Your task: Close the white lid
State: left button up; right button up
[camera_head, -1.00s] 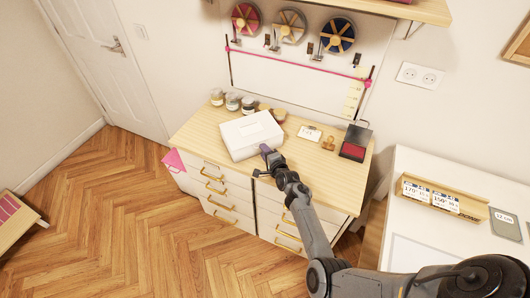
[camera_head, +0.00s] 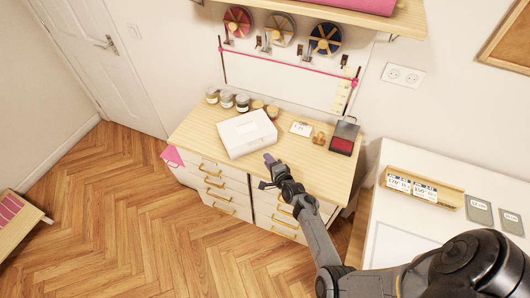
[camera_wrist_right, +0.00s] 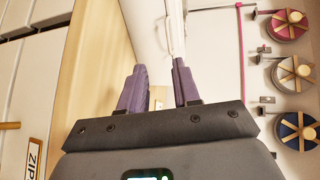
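A white box (camera_head: 247,132) with a flat white lid sits on the wooden top of the dresser (camera_head: 195,135). In the head view its lid looks down over the box; a small gap along its edge would be too fine to see. My right gripper (camera_head: 268,158) is just in front of the box's near right side, apart from it and near the dresser's front edge. In the right wrist view my right gripper (camera_wrist_right: 159,68) has its two purple fingers spread with nothing between them. My left gripper is out of view.
Several small jars (camera_head: 228,100) stand behind the box. A small card (camera_head: 301,129), a wooden stamp (camera_head: 319,138) and a black-and-red ink pad (camera_head: 343,138) lie to its right. A pink line (camera_head: 290,62) runs along the wall. A white table (camera_head: 400,215) stands at right.

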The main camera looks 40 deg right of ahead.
jog(key=shift+p+v, duration=0.45)
jog(key=shift+v, duration=0.45)
